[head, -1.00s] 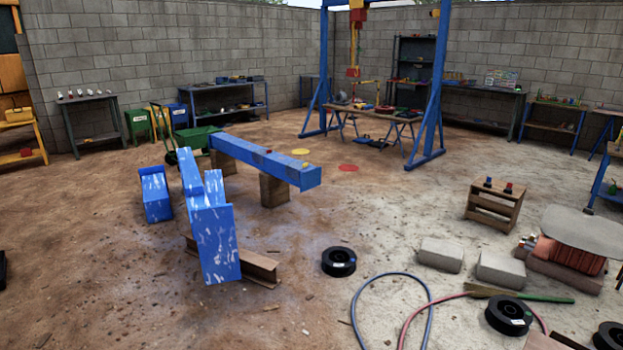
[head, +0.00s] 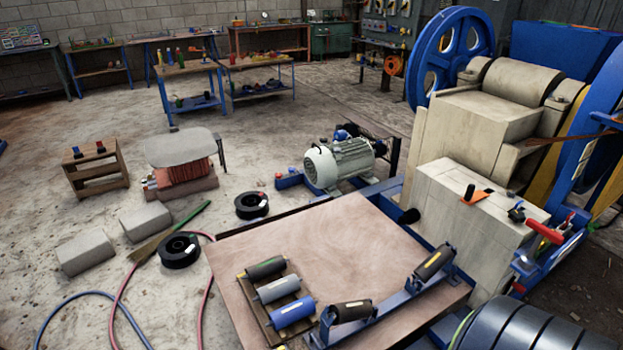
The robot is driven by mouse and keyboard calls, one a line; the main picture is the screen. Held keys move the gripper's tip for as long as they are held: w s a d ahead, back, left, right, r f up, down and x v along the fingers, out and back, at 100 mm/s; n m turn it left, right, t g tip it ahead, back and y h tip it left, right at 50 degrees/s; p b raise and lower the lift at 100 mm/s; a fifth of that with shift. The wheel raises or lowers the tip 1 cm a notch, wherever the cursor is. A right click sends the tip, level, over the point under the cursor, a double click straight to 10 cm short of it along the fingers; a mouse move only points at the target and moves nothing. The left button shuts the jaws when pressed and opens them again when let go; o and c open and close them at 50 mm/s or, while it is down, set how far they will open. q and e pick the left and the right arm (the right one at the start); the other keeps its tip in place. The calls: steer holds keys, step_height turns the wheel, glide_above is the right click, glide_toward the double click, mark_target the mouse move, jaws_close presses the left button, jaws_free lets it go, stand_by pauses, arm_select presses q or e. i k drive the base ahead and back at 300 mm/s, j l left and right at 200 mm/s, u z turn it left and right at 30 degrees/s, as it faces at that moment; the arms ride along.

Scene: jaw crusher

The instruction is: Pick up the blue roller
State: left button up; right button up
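The blue roller (head: 292,312) lies on a small wooden rack (head: 258,312) near the front of a large brown board (head: 335,238). It is the nearest of three rollers there. A grey roller (head: 277,290) and a black roller (head: 264,268) lie behind it, roughly parallel. Neither of my grippers shows in the head view.
A blue bracket frame (head: 393,301) with a near dark roller (head: 352,311) and a far one (head: 434,262) stands right of the rack. The beige crusher (head: 455,205) and motor (head: 338,163) stand beyond. Hoses, black coils and grey blocks (head: 85,253) lie on the left floor.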

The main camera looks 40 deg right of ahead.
mark_target(283, 317)
steer(key=i+z, duration=0.15)
steer(key=z, duration=0.3)
steer(key=i+j+z, duration=0.1)
steer(key=z, duration=0.4)
steer(key=j+z, duration=0.25)
steer(key=z, duration=0.2)
steer(key=i+j+z, duration=0.1)
steer(key=z, duration=0.4)
steer(key=j, duration=0.1)
